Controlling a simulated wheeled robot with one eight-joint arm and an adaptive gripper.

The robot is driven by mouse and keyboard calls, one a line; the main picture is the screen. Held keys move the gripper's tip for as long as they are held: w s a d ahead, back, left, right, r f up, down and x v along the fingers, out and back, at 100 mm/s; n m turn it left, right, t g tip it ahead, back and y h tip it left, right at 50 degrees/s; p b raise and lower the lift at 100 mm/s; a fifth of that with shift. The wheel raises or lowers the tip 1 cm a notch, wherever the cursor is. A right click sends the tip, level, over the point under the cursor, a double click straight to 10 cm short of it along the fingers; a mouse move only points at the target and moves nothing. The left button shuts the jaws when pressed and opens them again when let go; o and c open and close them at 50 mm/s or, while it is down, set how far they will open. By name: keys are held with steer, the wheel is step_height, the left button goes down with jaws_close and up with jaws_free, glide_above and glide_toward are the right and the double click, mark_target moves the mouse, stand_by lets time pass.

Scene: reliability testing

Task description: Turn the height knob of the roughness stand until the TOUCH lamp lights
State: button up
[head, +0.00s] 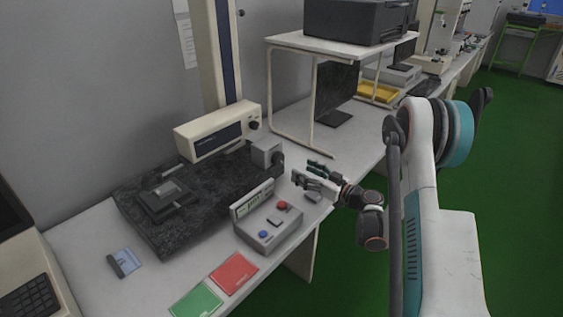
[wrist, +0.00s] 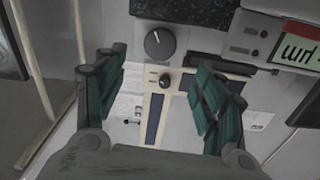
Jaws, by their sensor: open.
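The roughness stand has a dark granite base (head: 150,220), a tall cream column (head: 215,50) and a long cream drive unit (head: 205,138). A grey block (head: 264,150) at the base's right end carries a dark round knob (head: 279,162). In the wrist view a large dark knob (wrist: 160,43) with a pale mark faces me, and a smaller knob (wrist: 165,81) sits on the cream unit. My gripper (head: 306,172) is open and empty, right of the grey block. In the wrist view its fingers (wrist: 160,66) are on either side of the knobs, apart from them. I cannot read any TOUCH label.
A grey control box (head: 265,232) with a display, red button and blue button stands in front of the block. Green (head: 197,300) and red (head: 234,272) cards lie at the table's front. A white shelf (head: 330,47) with a dark printer stands behind my gripper.

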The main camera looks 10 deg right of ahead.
mark_target(280, 159)
steer(key=b+x, duration=0.2)
steer(key=x, duration=0.9)
steer(key=shift+b, duration=0.4)
steer(key=c, duration=1.1)
